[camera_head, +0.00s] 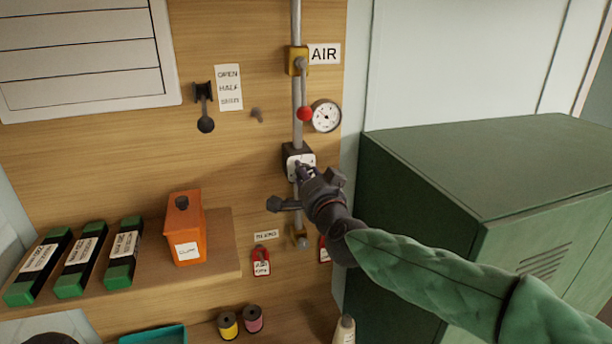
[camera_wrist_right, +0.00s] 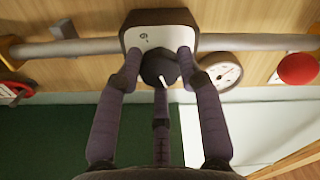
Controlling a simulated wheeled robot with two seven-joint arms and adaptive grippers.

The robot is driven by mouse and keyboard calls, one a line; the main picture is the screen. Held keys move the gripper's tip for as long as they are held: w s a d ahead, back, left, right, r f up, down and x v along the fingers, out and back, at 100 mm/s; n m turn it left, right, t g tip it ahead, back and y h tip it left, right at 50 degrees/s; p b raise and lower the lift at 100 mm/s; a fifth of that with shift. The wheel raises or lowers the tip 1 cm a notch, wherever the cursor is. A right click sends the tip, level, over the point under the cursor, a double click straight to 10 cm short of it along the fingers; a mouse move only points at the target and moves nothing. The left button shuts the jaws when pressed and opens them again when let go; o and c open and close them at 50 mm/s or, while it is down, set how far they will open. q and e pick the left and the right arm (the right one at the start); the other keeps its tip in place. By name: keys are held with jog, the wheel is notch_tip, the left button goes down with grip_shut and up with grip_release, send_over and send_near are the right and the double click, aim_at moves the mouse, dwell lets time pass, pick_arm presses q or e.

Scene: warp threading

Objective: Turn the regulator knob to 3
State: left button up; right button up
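The regulator (camera_head: 299,160) is a dark block with a white plate on the vertical pipe. In the right wrist view its plate (camera_wrist_right: 160,36) carries a round black knob (camera_wrist_right: 158,69) with a white mark on its lower edge, right of centre. My right gripper (camera_head: 305,171) comes in from the lower right and hides the knob in the head view. In the right wrist view its fingers (camera_wrist_right: 159,60) lie close around the knob on both sides and below, seemingly touching it. The plate's scale numbers are not readable. My left gripper is not in view.
A dial gauge (camera_head: 326,116) and a red-balled lever (camera_head: 305,113) sit just above the regulator. A green cabinet (camera_head: 480,170) stands close on the right.

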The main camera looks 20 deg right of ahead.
jog(key=shift+c, duration=0.8)
jog(key=shift+n+p, duration=0.5)
jog(key=shift+n, duration=0.6)
jog(key=o, duration=1.1)
jog(key=shift+c, duration=0.2)
jog(key=shift+o, duration=0.4)
jog(key=shift+w, duration=0.15)
jog(key=s, duration=1.2)
jog(key=shift+d, duration=0.2)
jog(key=shift+f, duration=0.1)
